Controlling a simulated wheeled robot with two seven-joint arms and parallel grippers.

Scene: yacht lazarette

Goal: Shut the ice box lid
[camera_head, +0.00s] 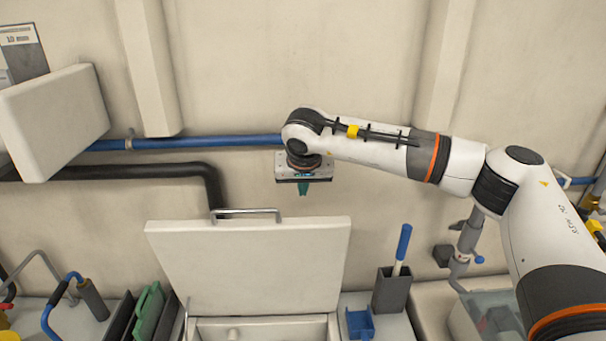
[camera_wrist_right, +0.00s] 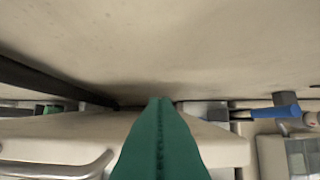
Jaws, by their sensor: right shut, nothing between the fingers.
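The ice box lid (camera_head: 250,262) is a cream panel standing raised and tilted back at the lower middle of the head view. A metal bar handle (camera_head: 246,213) runs along its top edge. Below it, part of the open ice box (camera_head: 262,330) shows at the bottom edge. My right gripper (camera_head: 303,188) is shut and empty, above and behind the lid's top edge, right of the handle, apparently not touching. In the right wrist view its green fingers (camera_wrist_right: 160,140) stand together, with the lid (camera_wrist_right: 60,128) and handle (camera_wrist_right: 60,168) beyond. My left gripper is out of view.
A blue pipe (camera_head: 210,142) and a black hose (camera_head: 130,172) run along the back wall. A grey holder (camera_head: 392,290) with a blue-handled tool stands right of the lid. Green and black boards (camera_head: 147,312) stand to its left. A cream box (camera_head: 52,122) hangs upper left.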

